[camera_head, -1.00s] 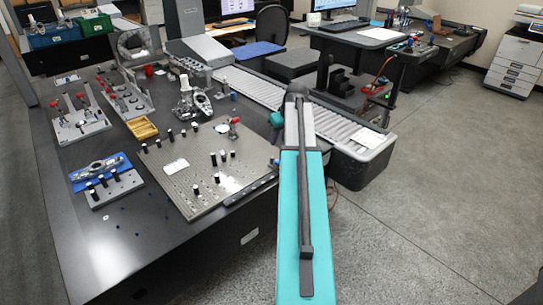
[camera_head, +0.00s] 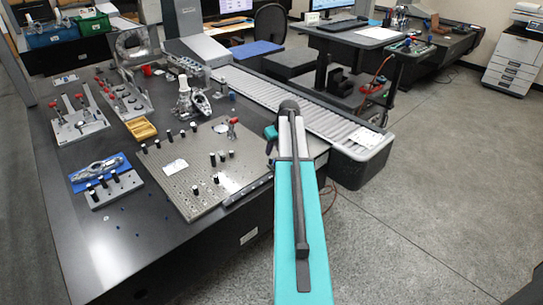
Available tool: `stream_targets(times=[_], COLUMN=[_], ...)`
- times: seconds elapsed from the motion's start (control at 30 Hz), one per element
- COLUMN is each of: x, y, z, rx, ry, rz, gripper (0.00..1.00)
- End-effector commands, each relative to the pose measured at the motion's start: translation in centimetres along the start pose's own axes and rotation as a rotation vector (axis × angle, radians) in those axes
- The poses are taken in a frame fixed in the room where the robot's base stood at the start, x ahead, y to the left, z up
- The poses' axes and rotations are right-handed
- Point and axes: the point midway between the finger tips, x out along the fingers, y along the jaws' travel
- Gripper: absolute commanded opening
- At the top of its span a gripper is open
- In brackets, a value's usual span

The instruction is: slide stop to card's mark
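A perforated metal plate (camera_head: 205,190) lies on the dark table, with several black-and-white pegs on it. A small white card (camera_head: 175,166) lies on the left part of the plate; any mark on it is too small to read. A narrow grey rail (camera_head: 250,190) runs along the plate's right front edge. I cannot tell which piece is the stop. My teal arm reaches up from the bottom of the picture to the right of the plate. My gripper is hidden behind the arm or out of sight.
A yellow tray (camera_head: 142,129), a blue mat (camera_head: 98,172) with a metal part, and other fixtures stand left and behind. A roller conveyor (camera_head: 300,115) runs behind my arm. Floor at right is clear.

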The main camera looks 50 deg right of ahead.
Motion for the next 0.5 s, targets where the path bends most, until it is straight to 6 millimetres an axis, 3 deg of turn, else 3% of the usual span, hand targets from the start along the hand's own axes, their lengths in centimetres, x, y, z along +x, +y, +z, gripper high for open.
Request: stream_targets(times=[0.5], x=[5.6], y=[0.0], z=[-0.1], rx=[-0.001], ry=[-0.001], rz=[-0.001], gripper=[0.33])
